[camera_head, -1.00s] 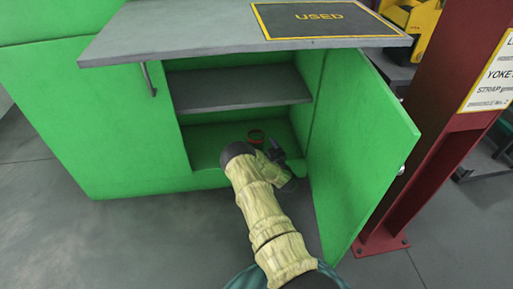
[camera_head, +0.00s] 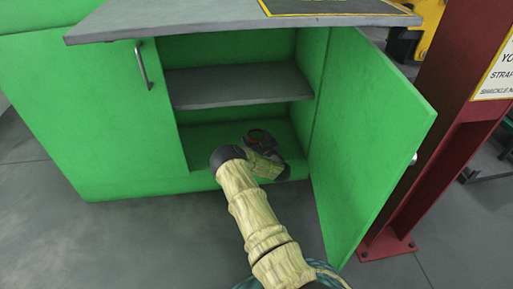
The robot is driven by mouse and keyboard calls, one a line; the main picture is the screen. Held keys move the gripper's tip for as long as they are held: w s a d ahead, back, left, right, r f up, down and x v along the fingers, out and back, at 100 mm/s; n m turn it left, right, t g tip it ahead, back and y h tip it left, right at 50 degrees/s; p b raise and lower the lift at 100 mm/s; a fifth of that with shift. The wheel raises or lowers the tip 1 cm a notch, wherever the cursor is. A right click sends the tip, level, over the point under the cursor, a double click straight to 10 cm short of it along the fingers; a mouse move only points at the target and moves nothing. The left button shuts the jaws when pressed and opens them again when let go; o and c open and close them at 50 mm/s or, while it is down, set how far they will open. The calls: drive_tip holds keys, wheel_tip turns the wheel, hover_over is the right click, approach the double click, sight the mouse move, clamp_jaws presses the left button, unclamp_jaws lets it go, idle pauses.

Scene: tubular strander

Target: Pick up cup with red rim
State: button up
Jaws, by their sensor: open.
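The dark fingers are small here, but the jaws are open. The cup's body is mostly hidden behind the gripper, and I cannot tell whether the fingers touch it.
A grey shelf (camera_head: 240,84) lies above my gripper inside the cabinet. The open green door (camera_head: 365,140) stands close on the right, and a closed green panel (camera_head: 115,120) is on the left. A dark red post (camera_head: 440,130) stands beyond the door.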

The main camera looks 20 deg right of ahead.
idle(0.5)
drive_tip(key=c, duration=1)
drive_tip(key=shift+c, duration=0.2)
wheel_tip(320, 180, up, 10)
drive_tip(key=p, duration=0.7)
drive_tip(key=shift+p, duration=0.4)
